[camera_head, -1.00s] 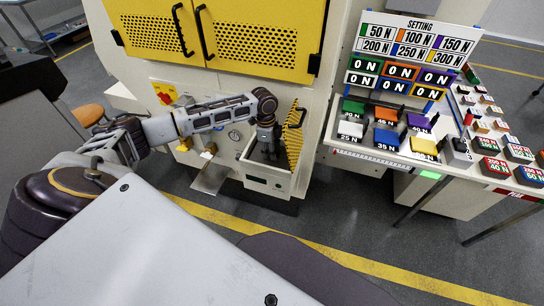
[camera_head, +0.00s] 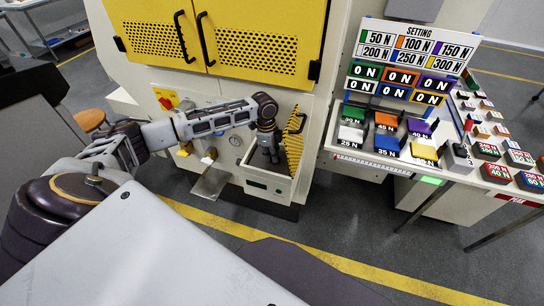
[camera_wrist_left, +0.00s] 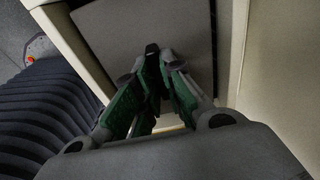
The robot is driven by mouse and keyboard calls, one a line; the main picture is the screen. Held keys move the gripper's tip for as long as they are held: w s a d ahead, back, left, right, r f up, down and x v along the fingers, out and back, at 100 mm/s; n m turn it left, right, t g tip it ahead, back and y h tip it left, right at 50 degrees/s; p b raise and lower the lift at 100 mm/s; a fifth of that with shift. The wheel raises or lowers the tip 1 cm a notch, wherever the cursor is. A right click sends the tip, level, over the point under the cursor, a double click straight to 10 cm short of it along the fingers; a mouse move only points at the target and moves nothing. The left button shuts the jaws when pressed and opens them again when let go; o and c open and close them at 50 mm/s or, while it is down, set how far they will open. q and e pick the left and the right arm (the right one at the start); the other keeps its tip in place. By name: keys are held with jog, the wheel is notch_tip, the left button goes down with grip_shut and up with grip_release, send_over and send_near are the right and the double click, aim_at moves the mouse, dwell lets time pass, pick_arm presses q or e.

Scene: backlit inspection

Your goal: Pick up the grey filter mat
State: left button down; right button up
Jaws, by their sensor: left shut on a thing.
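The grey filter mat (camera_wrist_left: 150,28) shows in the left wrist view as a flat grey sheet inside a pale frame, beyond and partly behind my fingers. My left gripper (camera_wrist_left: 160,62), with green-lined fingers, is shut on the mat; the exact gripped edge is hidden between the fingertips. In the head view my left gripper (camera_head: 267,152) points down into the pale open box on the machine's front (camera_head: 270,185). The mat cannot be made out there. My right gripper is not in view.
A yellow slatted flap (camera_head: 293,145) stands close to the right of my left gripper. Yellow doors (camera_head: 258,45) with black handles are above. A bench with coloured weight blocks (camera_head: 387,143) and a setting board (camera_head: 413,52) stands at right. The floor in front is clear.

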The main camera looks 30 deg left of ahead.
pick_arm(q)
notch_tip(320, 180, up, 6)
jog(key=shift+r, duration=0.2)
jog(key=shift+s+d, duration=0.1)
jog(key=shift+s, duration=0.6)
jog(key=s, duration=0.2)
jog(key=s+d, duration=0.1)
jog(key=s, duration=0.1)
jog(key=s+d, duration=0.3)
jog(key=s, duration=1)
jog(key=shift+s+d, duration=0.15)
jog(key=shift+s, duration=0.25)
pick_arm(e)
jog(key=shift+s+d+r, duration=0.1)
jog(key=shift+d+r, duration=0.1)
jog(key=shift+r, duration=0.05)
